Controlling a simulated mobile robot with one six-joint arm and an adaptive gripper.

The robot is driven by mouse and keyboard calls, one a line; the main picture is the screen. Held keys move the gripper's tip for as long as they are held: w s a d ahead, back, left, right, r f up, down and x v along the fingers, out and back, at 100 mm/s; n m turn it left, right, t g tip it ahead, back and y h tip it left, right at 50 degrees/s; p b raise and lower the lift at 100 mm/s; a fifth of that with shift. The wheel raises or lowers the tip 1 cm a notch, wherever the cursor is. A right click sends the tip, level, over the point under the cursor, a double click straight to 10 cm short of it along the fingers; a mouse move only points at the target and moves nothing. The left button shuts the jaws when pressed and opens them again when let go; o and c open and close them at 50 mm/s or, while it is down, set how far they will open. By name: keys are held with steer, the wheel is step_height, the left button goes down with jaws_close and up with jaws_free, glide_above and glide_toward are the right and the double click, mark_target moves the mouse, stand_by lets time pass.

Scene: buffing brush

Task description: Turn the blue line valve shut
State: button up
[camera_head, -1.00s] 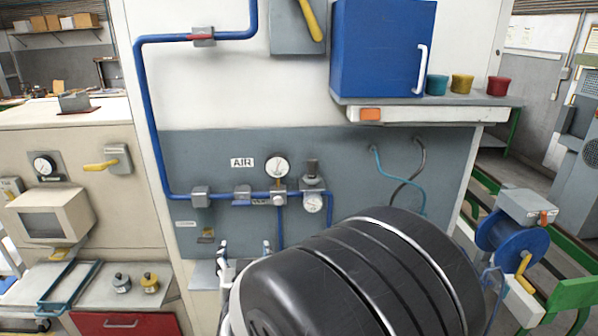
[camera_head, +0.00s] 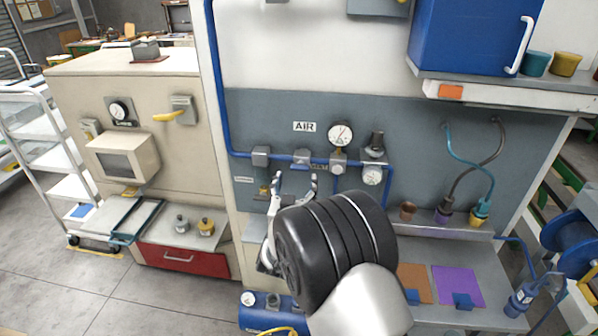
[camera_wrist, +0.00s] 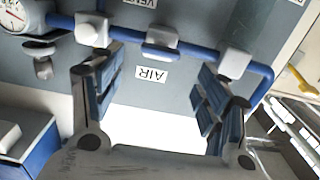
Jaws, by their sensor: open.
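The blue air pipe (camera_head: 235,130) runs down the panel, then right below the AIR sign. A small valve with a blue handle (camera_head: 301,158) sits on its horizontal run, left of the gauge. The valve also shows in the wrist view (camera_wrist: 162,40), upside down, with its handle lying along the pipe. My gripper (camera_head: 294,184) is open and empty, just below the valve in the head view. In the wrist view its fingers (camera_wrist: 158,82) are spread, with the valve beyond their tips, between them. No contact shows.
A round gauge (camera_head: 340,133) and a regulator (camera_head: 374,150) sit on the pipe right of the valve. A pipe bracket (camera_head: 261,156) is left of it. A shelf (camera_head: 480,90) juts out at upper right.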

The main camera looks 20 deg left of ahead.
mark_target(300, 169)
steer(key=x, duration=0.6)
steer(key=shift+d, duration=0.1)
steer(key=shift+c, duration=0.2)
steer(key=c, duration=1)
